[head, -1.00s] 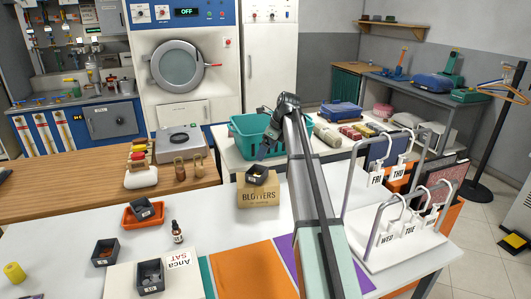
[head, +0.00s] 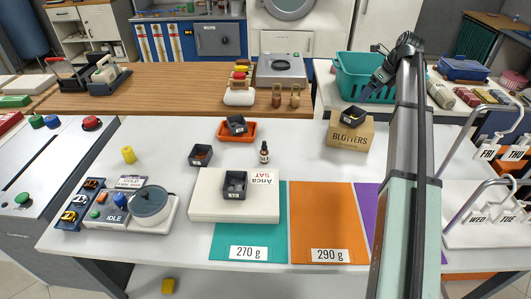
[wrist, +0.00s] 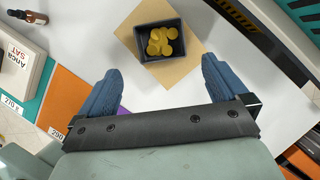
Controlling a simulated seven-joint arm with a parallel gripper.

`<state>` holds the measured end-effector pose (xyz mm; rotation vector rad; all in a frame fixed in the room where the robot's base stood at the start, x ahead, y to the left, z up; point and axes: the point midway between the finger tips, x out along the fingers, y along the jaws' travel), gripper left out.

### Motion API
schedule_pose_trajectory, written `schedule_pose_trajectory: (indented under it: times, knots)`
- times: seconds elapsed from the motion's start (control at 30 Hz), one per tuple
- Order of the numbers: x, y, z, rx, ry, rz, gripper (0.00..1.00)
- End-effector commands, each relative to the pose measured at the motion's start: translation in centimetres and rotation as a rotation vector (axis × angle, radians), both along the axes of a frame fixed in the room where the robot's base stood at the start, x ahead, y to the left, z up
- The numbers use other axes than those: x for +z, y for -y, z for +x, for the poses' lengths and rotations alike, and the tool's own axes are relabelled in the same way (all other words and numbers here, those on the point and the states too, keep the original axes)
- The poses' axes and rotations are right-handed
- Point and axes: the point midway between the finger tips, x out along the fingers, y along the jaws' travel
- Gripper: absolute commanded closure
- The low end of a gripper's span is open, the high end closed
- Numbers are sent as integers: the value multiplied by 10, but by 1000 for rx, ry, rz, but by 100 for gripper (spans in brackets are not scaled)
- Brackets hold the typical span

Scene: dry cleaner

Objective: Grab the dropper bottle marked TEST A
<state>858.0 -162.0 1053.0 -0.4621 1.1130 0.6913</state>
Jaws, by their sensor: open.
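A small dark brown dropper bottle (head: 264,152) with a black top stands upright on the white table, right of the orange tray. Its label is too small to read. In the wrist view a brown bottle with a dark dropper (wrist: 28,17) shows at the top left corner. My gripper (wrist: 155,85) is open and empty, its blue fingers apart. In the wrist view it hangs over the table near a black bin of yellow discs (wrist: 163,40). In the head view my gripper (head: 368,98) is above and right of the bottle, near the blotters box.
The BLOTTERS box (head: 348,143) stands under the black bin, right of the bottle. An orange tray (head: 235,138) holds another dark bin. A white box (head: 207,200) marked Anca SAT lies in front. Dark bin (head: 201,156) is left. Clear white table surrounds the bottle.

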Motion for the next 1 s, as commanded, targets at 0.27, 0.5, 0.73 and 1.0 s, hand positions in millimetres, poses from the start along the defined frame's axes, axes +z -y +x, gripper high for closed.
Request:
schedule_pose_trajectory:
  times: [0.27,0.5,0.73,1.0]
  knots:
    - [0,0,0,0,0,0,0]
    - [0,0,0,0,0,0,1]
    - [0,0,0,0,0,0,23]
    - [0,0,0,0,0,0,36]
